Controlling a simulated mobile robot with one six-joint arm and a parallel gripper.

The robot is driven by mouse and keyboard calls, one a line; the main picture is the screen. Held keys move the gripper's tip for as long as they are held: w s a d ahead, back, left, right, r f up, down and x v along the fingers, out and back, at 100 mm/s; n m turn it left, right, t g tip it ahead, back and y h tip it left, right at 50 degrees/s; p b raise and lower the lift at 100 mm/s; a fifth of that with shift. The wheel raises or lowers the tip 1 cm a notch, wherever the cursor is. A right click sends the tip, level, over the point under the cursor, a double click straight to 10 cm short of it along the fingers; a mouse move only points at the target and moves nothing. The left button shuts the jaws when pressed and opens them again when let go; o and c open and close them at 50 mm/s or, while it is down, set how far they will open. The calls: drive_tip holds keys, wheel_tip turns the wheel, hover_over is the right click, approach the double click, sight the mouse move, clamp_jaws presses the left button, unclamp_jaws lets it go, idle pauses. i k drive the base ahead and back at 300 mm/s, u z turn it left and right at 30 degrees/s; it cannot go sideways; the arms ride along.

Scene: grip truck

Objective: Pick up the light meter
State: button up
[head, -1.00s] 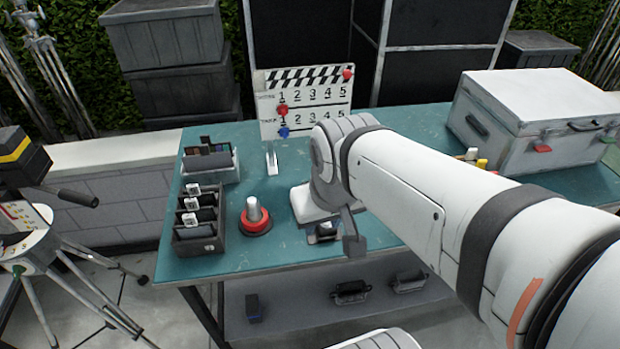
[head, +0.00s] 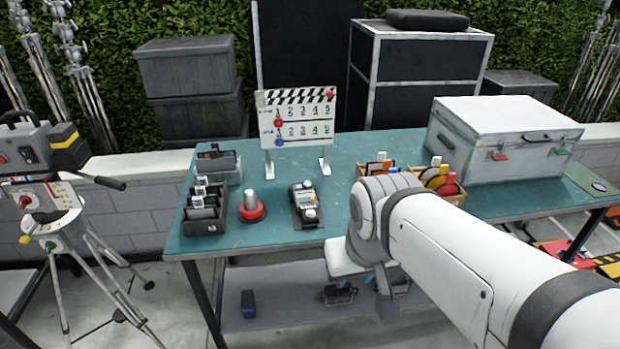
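The light meter (head: 305,204), as I take it, is a small dark handheld device with a pale face and white round parts. It lies on the teal table (head: 270,232) near the front edge, right of a red-based silver knob (head: 251,206). My gripper (head: 366,278) is at the table's front edge, right of the device and apart from it. The wrist hides most of the gripper, and its fingertips and opening do not show clearly.
A black divided box (head: 205,222) and a grey bin (head: 220,165) stand left. A clapperboard (head: 298,118) stands behind. Wooden boxes of colored items (head: 440,180) and a large white case (head: 505,135) stand right. A lower shelf (head: 275,300) holds dark items.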

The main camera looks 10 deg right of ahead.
sight(302, 195)
drive_tip(key=z, duration=0.05)
drive_tip(key=i, duration=1)
drive_tip(key=z, duration=0.05)
